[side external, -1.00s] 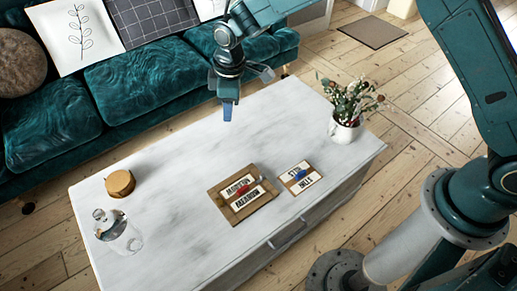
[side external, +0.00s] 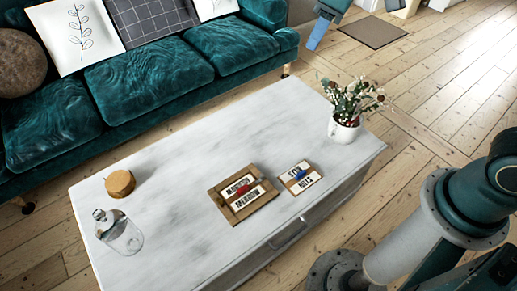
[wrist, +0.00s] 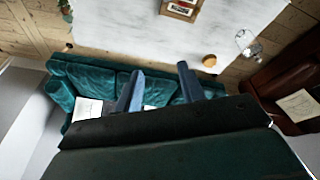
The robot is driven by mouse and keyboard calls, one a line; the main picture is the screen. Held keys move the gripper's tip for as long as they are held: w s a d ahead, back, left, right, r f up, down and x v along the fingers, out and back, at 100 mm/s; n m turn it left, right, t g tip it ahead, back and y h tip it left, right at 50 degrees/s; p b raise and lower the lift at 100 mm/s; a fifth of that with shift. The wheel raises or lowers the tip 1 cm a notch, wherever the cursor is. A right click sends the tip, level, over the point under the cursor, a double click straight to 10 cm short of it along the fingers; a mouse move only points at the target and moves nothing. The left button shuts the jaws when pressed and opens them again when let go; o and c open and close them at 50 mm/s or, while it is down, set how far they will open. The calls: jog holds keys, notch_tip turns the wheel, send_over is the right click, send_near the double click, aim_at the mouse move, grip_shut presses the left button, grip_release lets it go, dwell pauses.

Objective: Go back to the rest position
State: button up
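My gripper (wrist: 161,70) shows in the wrist view with its two blue fingers spread apart and nothing between them. In the side external view, only a blue finger part (side external: 318,34) shows at the top edge, beyond the table and right of the sofa. The white table (side external: 190,130) is well away from it. On the table lies a wooden tray (side external: 225,212) with lettered labels and a red item (side external: 243,188). A smaller lettered board (side external: 309,181) with a blue item (side external: 298,174) lies beside it.
A flower vase (side external: 344,129), a round wooden stack (side external: 120,183) and a clear glass bottle (side external: 122,235) stand on the table. A teal sofa (side external: 140,83) runs along the far side.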

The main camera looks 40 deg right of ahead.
jog(key=s+d+r+m+t, duration=0.1)
jog(key=s+d, duration=0.3)
jog(key=s, duration=0.6)
jog(key=s+d+r+m+t, duration=0.1)
jog(key=s+d+m, duration=0.3)
jog(key=s, duration=0.6)
jog(key=shift+s+m+h, duration=0.3)
jog(key=shift+h, duration=0.1)
jog(key=shift+w, duration=0.2)
